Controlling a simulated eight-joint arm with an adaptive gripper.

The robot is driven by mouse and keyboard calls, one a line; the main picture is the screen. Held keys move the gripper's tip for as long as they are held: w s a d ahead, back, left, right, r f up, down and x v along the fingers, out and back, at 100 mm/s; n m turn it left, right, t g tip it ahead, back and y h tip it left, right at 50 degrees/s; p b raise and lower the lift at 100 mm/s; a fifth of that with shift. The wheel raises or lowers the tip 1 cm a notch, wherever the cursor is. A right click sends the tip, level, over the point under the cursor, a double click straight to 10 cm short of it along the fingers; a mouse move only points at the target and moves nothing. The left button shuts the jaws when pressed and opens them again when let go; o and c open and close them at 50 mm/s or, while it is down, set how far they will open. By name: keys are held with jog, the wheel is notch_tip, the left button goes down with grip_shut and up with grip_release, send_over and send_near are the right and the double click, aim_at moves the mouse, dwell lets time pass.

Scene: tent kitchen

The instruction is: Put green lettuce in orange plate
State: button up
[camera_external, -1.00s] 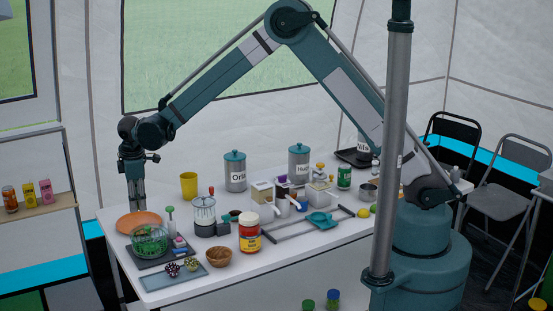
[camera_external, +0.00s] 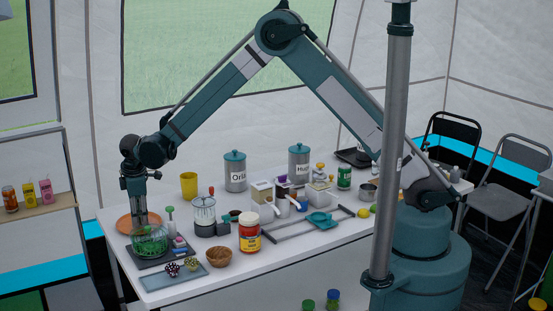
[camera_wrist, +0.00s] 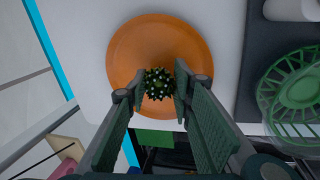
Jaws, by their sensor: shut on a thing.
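The orange plate (camera_external: 124,224) lies at the left end of the white table. It also shows as a round disc in the wrist view (camera_wrist: 135,45). A small, spiky dark-green thing with pale tips, seemingly the green lettuce (camera_wrist: 159,76), is between my fingertips, over the plate's lower part in the picture. My gripper (camera_wrist: 159,88) is shut on it. In the external view, my gripper (camera_external: 141,220) points down at the plate, with its tips partly hidden by the green basket. I cannot tell whether the lettuce touches the plate.
A green wire basket (camera_external: 150,240) stands on a dark mat right beside the plate; it shows at the right in the wrist view (camera_wrist: 290,95). A tray with spiky pieces (camera_external: 172,281), a wooden bowl (camera_external: 218,257) and a yellow cup (camera_external: 189,184) stand nearby. The table edge is close.

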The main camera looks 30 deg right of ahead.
jog(key=shift+f, duration=0.3)
jog(key=shift+f, duration=0.15)
jog(key=o, duration=0.9)
jog(key=shift+c, duration=0.2)
jog(key=p+v, duration=0.1)
jog(key=v, duration=1.1)
jog(key=shift+r, duration=0.2)
